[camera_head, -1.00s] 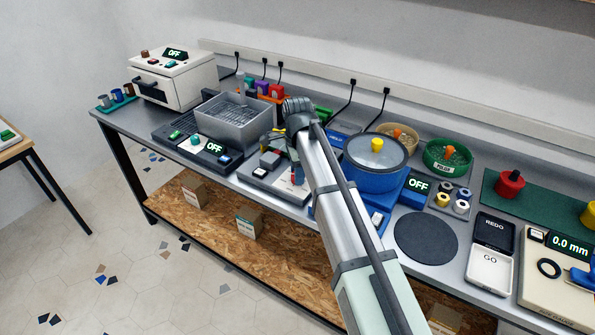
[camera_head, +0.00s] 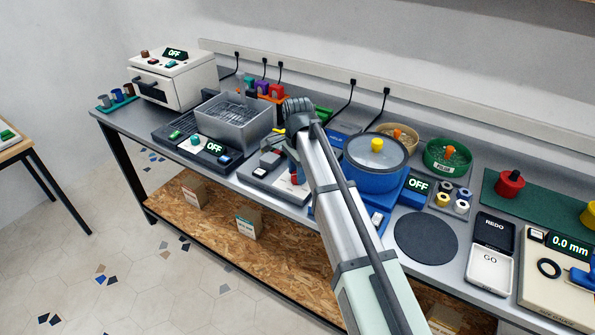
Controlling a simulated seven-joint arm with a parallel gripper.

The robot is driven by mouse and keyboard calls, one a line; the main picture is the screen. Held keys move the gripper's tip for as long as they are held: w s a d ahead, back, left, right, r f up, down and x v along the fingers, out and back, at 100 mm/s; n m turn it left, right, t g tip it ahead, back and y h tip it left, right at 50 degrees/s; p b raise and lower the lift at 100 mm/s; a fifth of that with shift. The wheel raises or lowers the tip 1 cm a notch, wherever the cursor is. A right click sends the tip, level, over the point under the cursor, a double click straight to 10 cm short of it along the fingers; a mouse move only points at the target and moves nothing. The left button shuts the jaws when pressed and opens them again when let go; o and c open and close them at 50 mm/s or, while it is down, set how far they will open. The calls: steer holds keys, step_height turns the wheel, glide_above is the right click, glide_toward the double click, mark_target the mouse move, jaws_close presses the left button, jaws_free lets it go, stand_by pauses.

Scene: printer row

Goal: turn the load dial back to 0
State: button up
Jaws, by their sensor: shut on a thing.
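My gripper (camera_head: 274,138) is at the end of my arm, low over the grey machine (camera_head: 258,173) in the middle of the bench. My wrist and forearm cover most of it. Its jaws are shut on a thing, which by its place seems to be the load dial. The dial itself is hidden, and I cannot read its setting. A small yellow piece (camera_head: 278,131) sticks out to the left of my wrist; I cannot tell what it belongs to.
A grey tank (camera_head: 233,128) stands left of my gripper, with a white oven (camera_head: 173,80) beyond. A blue round pot (camera_head: 376,177) with a yellow knob stands close on the right of my arm. A black round mat (camera_head: 426,238) lies bare farther right.

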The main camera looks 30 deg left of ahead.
steer(key=n, duration=0.4)
steer(key=shift+n, duration=0.3)
steer(key=n, duration=0.3)
steer(key=shift+n, duration=0.3)
steer(key=n, duration=0.4)
steer(key=shift+n, duration=0.3)
steer(key=n, duration=0.3)
steer(key=shift+n, duration=0.3)
steer(key=n, duration=0.4)
steer(key=shift+n, duration=0.3)
steer(key=n, duration=0.3)
steer(key=shift+n, duration=0.3)
steer(key=n, duration=0.4)
steer(key=shift+n, duration=2.1)
